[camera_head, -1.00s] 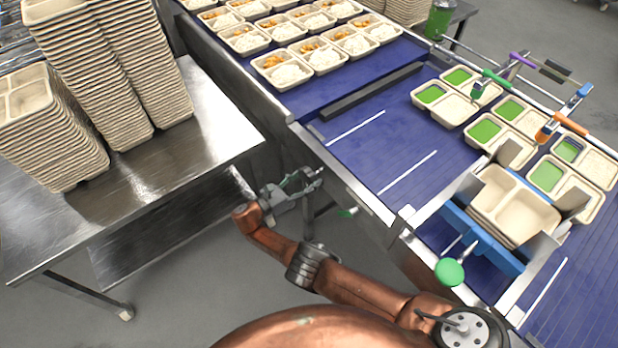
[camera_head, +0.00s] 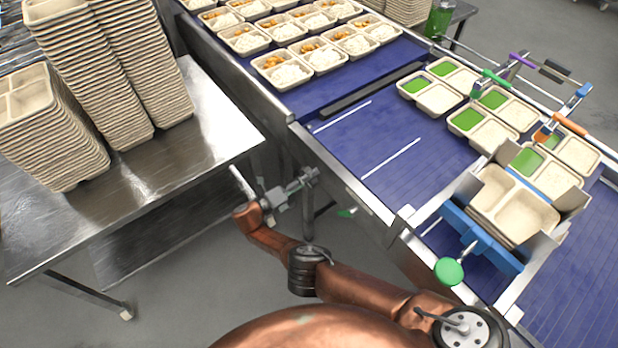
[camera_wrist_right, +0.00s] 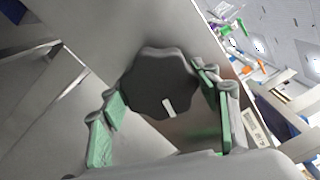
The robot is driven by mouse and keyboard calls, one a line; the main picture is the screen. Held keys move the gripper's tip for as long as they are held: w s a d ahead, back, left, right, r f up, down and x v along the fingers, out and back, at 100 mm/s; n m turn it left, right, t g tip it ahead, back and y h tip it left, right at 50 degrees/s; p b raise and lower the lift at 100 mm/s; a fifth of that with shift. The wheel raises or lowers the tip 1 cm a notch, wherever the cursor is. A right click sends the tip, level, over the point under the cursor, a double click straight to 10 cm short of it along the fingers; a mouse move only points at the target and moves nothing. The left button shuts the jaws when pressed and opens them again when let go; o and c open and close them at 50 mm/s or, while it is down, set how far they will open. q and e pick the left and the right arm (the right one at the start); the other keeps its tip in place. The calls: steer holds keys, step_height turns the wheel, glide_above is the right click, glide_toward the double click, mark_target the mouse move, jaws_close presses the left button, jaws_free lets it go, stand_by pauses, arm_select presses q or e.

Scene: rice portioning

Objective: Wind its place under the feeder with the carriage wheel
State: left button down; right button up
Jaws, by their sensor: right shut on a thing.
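The carriage wheel is a dark, scalloped knob (camera_wrist_right: 158,83) with a pale mark near its lower edge, in the right wrist view. My right gripper (camera_wrist_right: 160,105) is shut on it, with green-padded fingers on either side of its rim. In the head view my right gripper (camera_head: 302,182) is at the near side of the conveyor, and I cannot make out the wheel there. The feeder (camera_head: 482,240), a blue and metal frame, stands over the belt and holds a stack of empty beige trays (camera_head: 512,208). My left gripper is not in view.
The blue belt (camera_head: 350,150) carries trays with green portions (camera_head: 468,118) behind the feeder and filled trays (camera_head: 290,75) farther up. A green knob (camera_head: 449,271) sticks out at the feeder's near side. A steel table (camera_head: 190,150) with tall tray stacks (camera_head: 60,130) stands left.

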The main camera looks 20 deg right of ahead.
steer(key=shift+n, duration=1.2)
steer(key=o, duration=1.2)
steer(key=shift+a, duration=0.2)
